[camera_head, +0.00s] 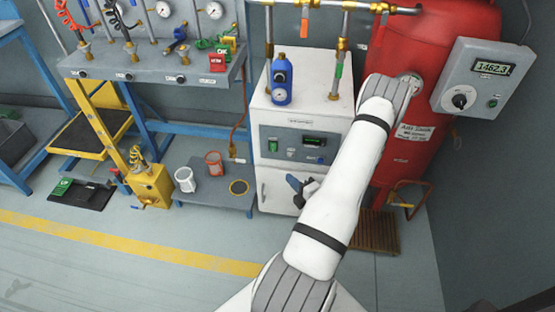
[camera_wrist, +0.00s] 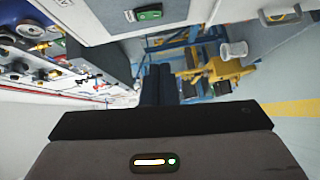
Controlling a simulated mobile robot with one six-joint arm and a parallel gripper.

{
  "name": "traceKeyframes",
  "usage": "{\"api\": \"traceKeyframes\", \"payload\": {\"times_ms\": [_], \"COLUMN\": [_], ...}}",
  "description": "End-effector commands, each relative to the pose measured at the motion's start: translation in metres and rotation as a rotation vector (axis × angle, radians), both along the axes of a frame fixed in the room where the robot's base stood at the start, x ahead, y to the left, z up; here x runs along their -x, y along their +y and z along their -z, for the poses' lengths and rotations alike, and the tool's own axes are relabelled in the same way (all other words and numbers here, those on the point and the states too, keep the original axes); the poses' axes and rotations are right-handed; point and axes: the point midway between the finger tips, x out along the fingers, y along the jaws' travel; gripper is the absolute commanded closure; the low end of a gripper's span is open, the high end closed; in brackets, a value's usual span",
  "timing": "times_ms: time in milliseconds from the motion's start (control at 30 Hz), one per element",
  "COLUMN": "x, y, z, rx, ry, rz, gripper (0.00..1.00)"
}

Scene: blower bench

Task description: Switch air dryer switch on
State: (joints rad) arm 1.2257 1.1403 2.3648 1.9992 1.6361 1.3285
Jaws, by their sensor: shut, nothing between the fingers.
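The air dryer is a white cabinet (camera_head: 282,115) with a grey control panel (camera_head: 264,134). A green switch (camera_head: 274,146) sits at the panel's left, beside a dark display; it also shows at the top of the wrist view (camera_wrist: 149,12). Whether it is on or off cannot be told. My gripper (camera_head: 292,182) is in front of the cabinet, below the panel, pointing left. In the wrist view its dark blue fingers (camera_wrist: 160,84) are together and empty. They are apart from the switch. My forearm hides part of the cabinet's right side.
A blue bottle-like unit (camera_head: 281,80) stands on the cabinet. A red tank (camera_head: 400,150) is behind my arm at right. A low grey platform (camera_head: 217,193) with cups and a yellow box (camera_head: 150,184) are left. A handle (camera_wrist: 281,15) is on the cabinet door.

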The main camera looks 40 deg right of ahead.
Motion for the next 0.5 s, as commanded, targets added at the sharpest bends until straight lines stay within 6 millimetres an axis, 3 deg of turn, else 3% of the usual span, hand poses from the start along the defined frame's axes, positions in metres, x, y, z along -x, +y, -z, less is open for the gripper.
{"api": "traceKeyframes", "payload": {"times_ms": [267, 500], "x": [-0.026, -0.074], "y": [0.000, -0.003], "z": [0.003, 0.008], "rx": [0.003, 0.005], "ry": [0.000, -0.001], "rz": [-0.008, -0.010], "gripper": [1.00, 1.00]}}
